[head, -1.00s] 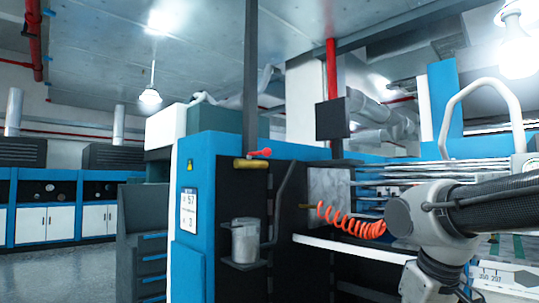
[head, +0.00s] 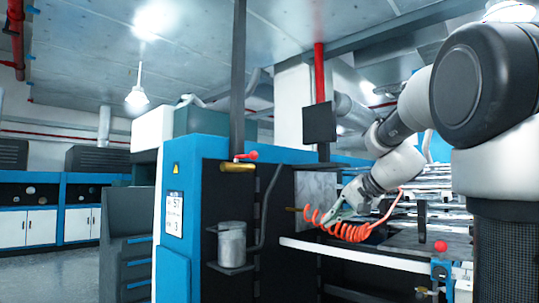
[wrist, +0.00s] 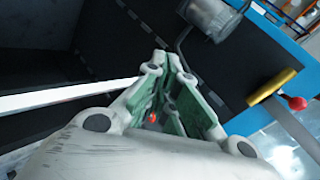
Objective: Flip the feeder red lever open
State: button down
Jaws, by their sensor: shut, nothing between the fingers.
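The red lever (head: 246,156) has a red knob and sits by a brass cylinder (head: 238,167) at the top of the blue machine's dark recess. In the wrist view the red knob (wrist: 297,104) and brass cylinder (wrist: 272,86) are at the right, apart from my fingers. My gripper (head: 333,216) is to the right of and below the lever in the head view, near the orange coiled hose. In the wrist view my gripper (wrist: 165,58) has its green-padded fingers together at the tips, with nothing held.
The orange coiled hose (head: 352,233) hangs close to my gripper. A metal canister (head: 231,244) stands on a bracket below the lever. A dark post (head: 238,75) rises beside the lever. Another red knob (head: 440,246) is at the lower right. A white rail (head: 345,254) crosses under the hose.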

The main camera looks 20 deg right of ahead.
aim_at(245, 157)
jog(key=w+a+r+t+y, duration=0.2)
jog(key=w+r, duration=0.1)
jog(key=r, duration=0.7)
jog(key=w+a+r+m+t+y, duration=0.1)
jog(key=w+a+r+t+y, duration=0.1)
jog(key=r, duration=0.8)
jog(key=shift+w+a+t+y, duration=0.3)
jog(key=shift+w+t, duration=0.3)
jog(key=shift+w, duration=0.55)
jog(key=w+a+f, duration=0.1)
jog(key=w+a, duration=0.6)
jog(key=a, duration=0.2)
jog(key=shift+f, duration=0.15)
jog(key=shift+a, duration=0.15)
